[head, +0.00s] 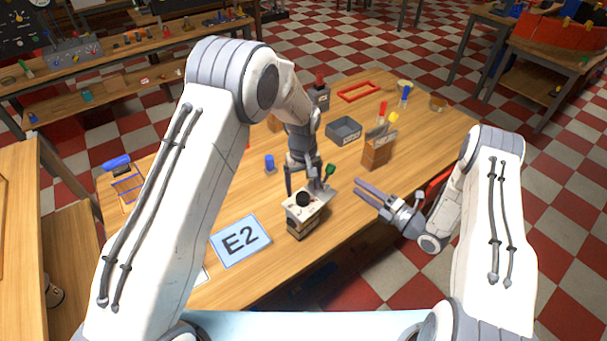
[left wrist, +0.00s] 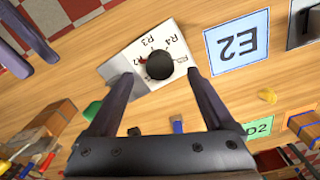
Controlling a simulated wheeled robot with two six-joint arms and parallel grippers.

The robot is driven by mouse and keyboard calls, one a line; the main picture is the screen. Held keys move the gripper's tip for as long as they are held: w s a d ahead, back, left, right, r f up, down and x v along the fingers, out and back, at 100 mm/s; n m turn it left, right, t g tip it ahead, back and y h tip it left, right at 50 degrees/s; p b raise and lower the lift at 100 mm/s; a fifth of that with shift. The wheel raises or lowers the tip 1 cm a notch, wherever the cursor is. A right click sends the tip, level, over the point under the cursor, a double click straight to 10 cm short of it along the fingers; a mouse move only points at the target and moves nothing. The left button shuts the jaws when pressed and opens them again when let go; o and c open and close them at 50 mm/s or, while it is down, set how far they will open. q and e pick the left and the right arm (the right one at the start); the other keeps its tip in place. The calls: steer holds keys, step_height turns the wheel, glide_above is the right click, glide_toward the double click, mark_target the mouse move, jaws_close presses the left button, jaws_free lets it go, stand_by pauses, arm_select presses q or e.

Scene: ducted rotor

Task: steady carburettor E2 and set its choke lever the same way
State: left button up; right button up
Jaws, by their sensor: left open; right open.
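A box-shaped unit with a pale top and black round knob (head: 302,200), apparently carburettor E2, stands beside the blue E2 card (head: 240,241). In the left wrist view its pale plate (left wrist: 120,68) carries R-number marks around the knob (left wrist: 159,66), with a small red mark at the knob's left. I cannot make out a separate choke lever. My left gripper (head: 303,190) is open just behind the unit; in the left wrist view its fingers (left wrist: 162,80) lie either side of the knob, with nothing gripped. My right gripper (head: 357,187) is open and empty, to the unit's right.
A green-handled item (head: 329,170) is close behind the left gripper. A blue item (head: 269,164), a grey tray (head: 343,130) and a wooden tool block (head: 377,152) are farther back. A blue-handled wire rack (head: 126,188) stands left.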

mark_target(303, 196)
arm_select(q)
steer(key=shift+f, duration=2.25)
jaws_close()
